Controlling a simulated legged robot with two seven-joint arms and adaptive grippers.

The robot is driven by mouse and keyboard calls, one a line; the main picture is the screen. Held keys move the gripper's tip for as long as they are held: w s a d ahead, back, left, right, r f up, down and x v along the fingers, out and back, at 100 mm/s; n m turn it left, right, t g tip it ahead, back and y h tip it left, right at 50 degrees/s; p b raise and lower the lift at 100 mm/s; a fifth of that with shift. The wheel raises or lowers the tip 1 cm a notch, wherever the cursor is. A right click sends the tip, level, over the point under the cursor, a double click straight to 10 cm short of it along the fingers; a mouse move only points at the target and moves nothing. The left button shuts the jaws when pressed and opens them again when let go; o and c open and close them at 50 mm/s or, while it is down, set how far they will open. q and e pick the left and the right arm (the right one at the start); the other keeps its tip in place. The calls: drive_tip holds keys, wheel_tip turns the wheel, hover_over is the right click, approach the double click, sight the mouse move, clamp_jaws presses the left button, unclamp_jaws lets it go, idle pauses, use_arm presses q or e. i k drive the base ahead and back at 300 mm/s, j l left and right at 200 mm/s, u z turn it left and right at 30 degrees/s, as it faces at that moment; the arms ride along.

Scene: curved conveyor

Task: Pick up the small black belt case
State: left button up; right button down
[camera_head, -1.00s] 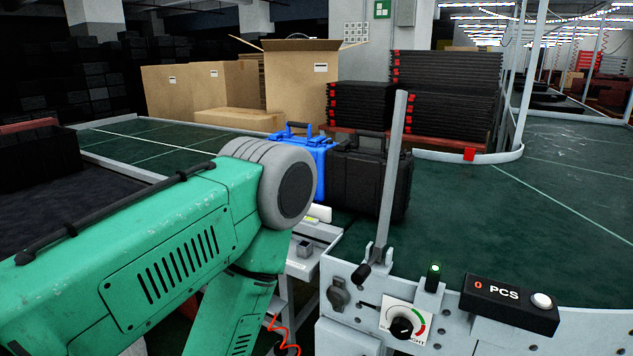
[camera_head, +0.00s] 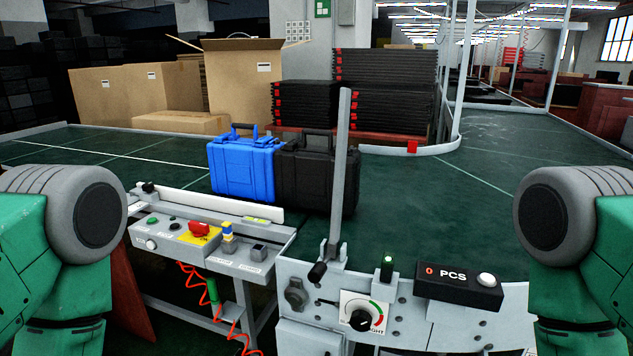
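A black hard case (camera_head: 305,172) with a top handle stands upright on the green conveyor (camera_head: 420,215), near the middle of the head view. A blue case (camera_head: 240,170) stands close against its left side. A thin grey upright post crosses in front of the black case's right part. Only green arm links of mine with grey joints show, at the left and right edges. Neither of my grippers is in view, so their states are hidden.
A control panel with a PCS counter (camera_head: 458,287) stands in front of the cases. A grey button console (camera_head: 205,240) is at the left. Cardboard boxes (camera_head: 245,85) and stacked black trays (camera_head: 385,85) stand behind. The conveyor to the right is clear.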

sight(303, 172)
drive_tip(key=z, duration=5.8)
drive_tip(key=k+l+u, duration=0.1)
drive_tip(key=u, duration=2.9)
drive_tip(key=j+u, duration=0.25)
drive_tip(key=u, duration=0.15)
drive_tip(key=k+j+u, duration=0.1)
drive_tip(key=j+u, duration=0.5)
drive_tip(key=u, duration=0.15)
drive_tip(key=j+u, duration=0.4)
drive_tip(key=i+l, duration=0.05)
drive_tip(key=l, duration=0.1)
